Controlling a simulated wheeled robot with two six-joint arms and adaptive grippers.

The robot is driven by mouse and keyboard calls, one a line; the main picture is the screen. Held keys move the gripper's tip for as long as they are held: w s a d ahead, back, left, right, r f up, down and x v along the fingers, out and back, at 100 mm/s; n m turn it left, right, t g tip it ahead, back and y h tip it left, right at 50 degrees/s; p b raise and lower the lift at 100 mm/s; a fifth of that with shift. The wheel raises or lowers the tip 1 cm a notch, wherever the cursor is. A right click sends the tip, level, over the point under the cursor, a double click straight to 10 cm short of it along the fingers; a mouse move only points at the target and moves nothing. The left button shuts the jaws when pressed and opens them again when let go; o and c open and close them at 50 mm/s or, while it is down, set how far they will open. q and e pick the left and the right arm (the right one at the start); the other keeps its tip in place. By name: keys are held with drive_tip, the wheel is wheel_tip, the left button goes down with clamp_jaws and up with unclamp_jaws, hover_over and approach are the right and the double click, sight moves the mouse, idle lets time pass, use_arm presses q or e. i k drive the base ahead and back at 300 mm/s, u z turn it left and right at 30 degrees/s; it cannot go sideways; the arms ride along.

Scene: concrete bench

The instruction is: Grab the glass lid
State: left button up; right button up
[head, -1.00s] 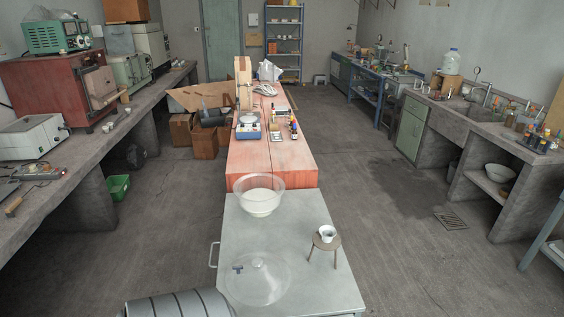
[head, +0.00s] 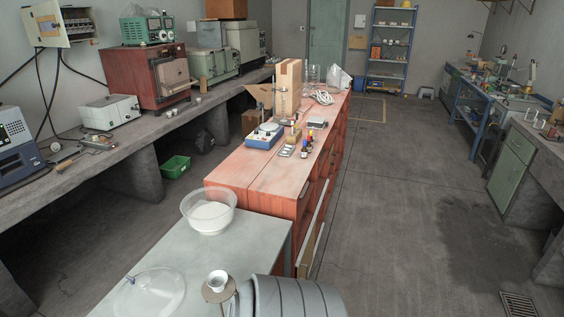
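The glass lid (head: 158,293) is a clear, shallow dome lying on the pale grey table (head: 262,233), low and left in the head view. Its lower edge is near the bottom of the picture. A small dark piece shows at its left side; I cannot tell whether it lies on, under or beside the glass. A clear bowl of white powder (head: 209,213) stands farther back on the same table. Neither my left nor my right gripper is in view.
A small round stand (head: 217,294) with a white cup (head: 217,281) is right of the lid. A red wooden bench (head: 262,173) with instruments extends behind the table. Open floor (head: 400,230) lies to the right; a concrete counter (head: 90,176) runs along the left.

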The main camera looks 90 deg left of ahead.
sight(160, 291)
drive_tip(key=i, duration=0.7)
drive_tip(key=u, duration=3.35)
drive_tip(key=i, duration=0.5)
